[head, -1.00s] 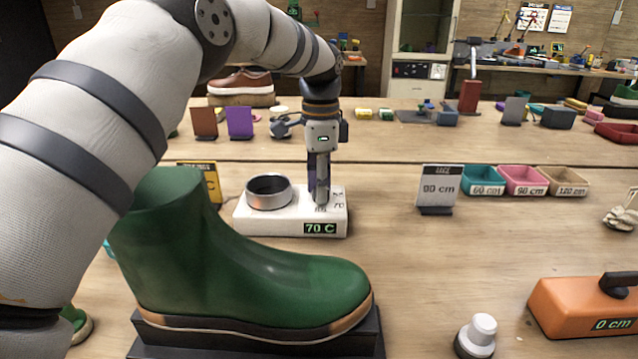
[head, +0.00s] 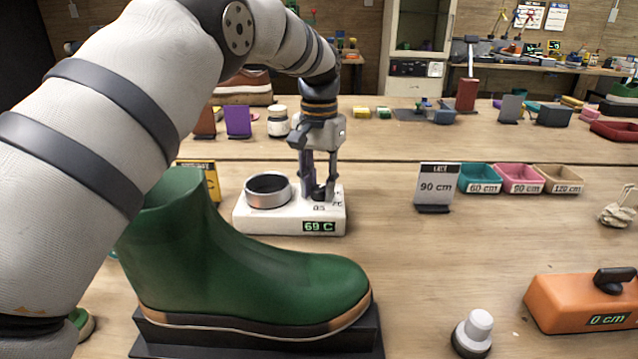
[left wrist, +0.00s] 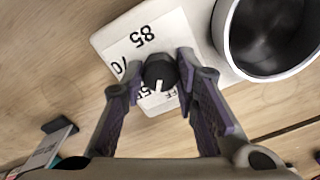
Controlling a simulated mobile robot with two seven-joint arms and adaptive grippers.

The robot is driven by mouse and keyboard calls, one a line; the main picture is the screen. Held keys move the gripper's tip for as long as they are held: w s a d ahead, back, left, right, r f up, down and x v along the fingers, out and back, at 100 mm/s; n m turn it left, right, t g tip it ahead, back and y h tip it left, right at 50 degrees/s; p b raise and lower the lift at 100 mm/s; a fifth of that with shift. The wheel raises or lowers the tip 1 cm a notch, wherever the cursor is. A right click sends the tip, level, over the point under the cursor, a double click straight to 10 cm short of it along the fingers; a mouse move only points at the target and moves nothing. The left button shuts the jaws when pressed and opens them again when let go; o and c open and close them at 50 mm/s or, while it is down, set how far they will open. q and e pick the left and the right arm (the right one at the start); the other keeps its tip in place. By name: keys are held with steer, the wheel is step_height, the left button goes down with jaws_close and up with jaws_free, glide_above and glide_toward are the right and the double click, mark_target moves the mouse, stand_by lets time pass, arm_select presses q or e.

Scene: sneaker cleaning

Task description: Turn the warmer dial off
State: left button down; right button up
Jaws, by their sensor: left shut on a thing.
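The white warmer (head: 275,223) stands on the table behind the green boot, with a round metal-rimmed cup (head: 268,191) on its left part. Its display (head: 318,227) reads 69 C. The black dial (head: 319,192) is on the right part of its top. In the left wrist view the dial (left wrist: 159,72) has a white pointer mark, facing down in the picture toward partly covered lettering. My left gripper (head: 319,196) reaches down over the warmer, its fingers shut on the dial from both sides. In the left wrist view the gripper (left wrist: 160,75) frames the dial. My right gripper is not in view.
A green boot (head: 240,270) on a dark stand is in front of the warmer, under my left arm. An orange block (head: 580,303) and a white knob (head: 474,331) are at front right.

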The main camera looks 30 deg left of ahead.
mark_target(319, 188)
arm_select(q)
steer(key=n, duration=0.3)
steer(key=shift+n, duration=2.1)
steer(key=c, duration=1.2)
jaws_free()
steer(key=shift+c, duration=0.2)
steer(key=shift+r, duration=0.1)
step_height(319, 188, up, 12)
